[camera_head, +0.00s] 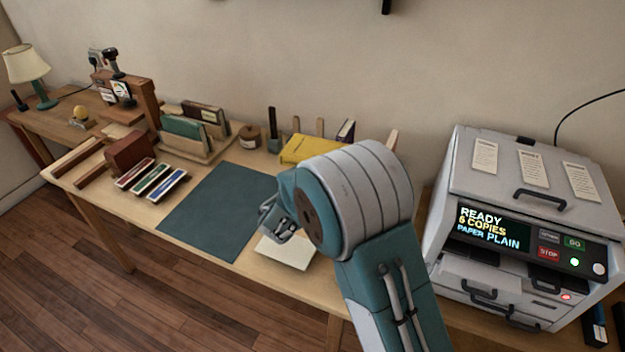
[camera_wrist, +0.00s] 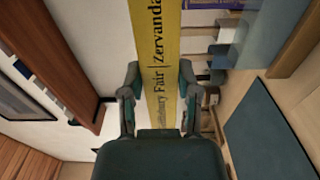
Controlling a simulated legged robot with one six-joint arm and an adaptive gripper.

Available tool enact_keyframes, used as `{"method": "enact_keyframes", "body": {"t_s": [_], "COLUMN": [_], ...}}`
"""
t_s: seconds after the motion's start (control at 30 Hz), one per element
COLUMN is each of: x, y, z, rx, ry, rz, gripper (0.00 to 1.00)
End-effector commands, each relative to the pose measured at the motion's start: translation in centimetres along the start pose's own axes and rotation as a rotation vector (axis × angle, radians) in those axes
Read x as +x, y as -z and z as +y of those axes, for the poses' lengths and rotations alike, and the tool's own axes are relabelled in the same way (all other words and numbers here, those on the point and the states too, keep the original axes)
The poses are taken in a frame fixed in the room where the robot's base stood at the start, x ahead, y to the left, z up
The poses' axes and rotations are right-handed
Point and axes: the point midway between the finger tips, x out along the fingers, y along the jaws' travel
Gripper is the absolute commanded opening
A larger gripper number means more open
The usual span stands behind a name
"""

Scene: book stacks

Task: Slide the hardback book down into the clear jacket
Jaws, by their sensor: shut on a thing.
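My gripper (camera_wrist: 160,88) is shut on the yellow hardback book (camera_wrist: 157,40), with one finger on each side of its spine. The spine carries dark lettering and runs up out of the wrist view. A yellow book (camera_head: 306,149) also shows in the head view, just beyond my arm and partly covered by it. A pale, see-through panel (camera_wrist: 246,38) stands right of the book in the wrist view. It looks like the clear jacket, but its edges and opening are not clear. The two look apart. I cannot pick out the jacket in the head view.
A dark green mat (camera_head: 218,210) lies on the wooden table, with a cream slab (camera_head: 285,253) near the front edge. Behind stand a rack of books (camera_head: 190,130) and a round pot (camera_head: 249,137). A grey copier (camera_head: 525,220) stands at the right.

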Motion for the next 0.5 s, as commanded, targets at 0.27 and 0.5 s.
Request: {"method": "enact_keyframes", "body": {"t_s": [0.27, 0.5], "x": [4.3, 6.3], "y": [2.4, 3.7], "z": [-3.5, -6.2], "rx": [0.000, 0.001], "ry": [-0.001, -0.004], "rz": [-0.002, -0.001], "gripper": [0.00, 0.00]}}
